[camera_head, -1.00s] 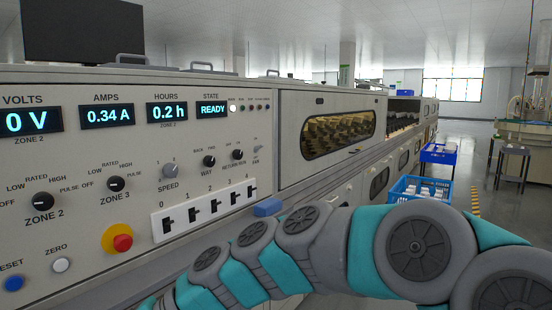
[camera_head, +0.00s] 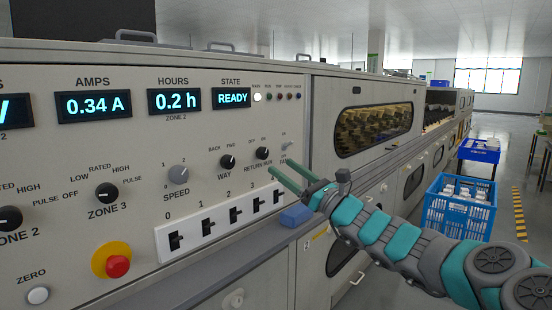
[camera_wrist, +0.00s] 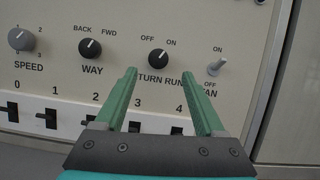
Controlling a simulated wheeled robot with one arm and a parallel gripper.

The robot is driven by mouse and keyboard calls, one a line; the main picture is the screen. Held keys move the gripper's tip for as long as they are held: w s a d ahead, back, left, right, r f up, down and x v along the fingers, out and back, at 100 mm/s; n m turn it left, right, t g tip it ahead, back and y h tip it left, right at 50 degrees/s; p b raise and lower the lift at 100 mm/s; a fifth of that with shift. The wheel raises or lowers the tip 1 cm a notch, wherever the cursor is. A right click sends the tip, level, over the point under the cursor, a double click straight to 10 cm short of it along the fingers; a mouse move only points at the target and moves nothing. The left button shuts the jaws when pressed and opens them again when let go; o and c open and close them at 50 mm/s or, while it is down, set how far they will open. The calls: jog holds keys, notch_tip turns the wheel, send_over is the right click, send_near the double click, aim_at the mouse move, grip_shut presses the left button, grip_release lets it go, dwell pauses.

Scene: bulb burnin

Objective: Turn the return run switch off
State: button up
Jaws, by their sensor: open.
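The return run switch (camera_head: 262,153) is a black rotary knob on the grey panel, with OFF and ON printed above it. In the wrist view the return run knob (camera_wrist: 158,57) has its white mark tilted to the upper right, toward ON. My gripper (camera_head: 279,172) is open and empty, just to the lower right of the knob in the head view. In the wrist view my gripper (camera_wrist: 162,72) has its two green fingers apart, pointing at the panel, with the knob between and slightly beyond the tips. The fingers cover part of the RETURN RUN label.
The black WAY knob (camera_wrist: 90,49) and grey SPEED knob (camera_wrist: 22,39) are to the left. The FAN toggle (camera_wrist: 217,66) is close on the right. A white strip of numbered switches (camera_head: 220,217) runs below. A red stop button (camera_head: 118,266) sits lower left.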

aim_at(265, 156)
jog(key=x, duration=0.6)
jog(key=shift+s+a, duration=0.1)
jog(key=shift+s, duration=0.05)
grip_shut()
dwell(0.4)
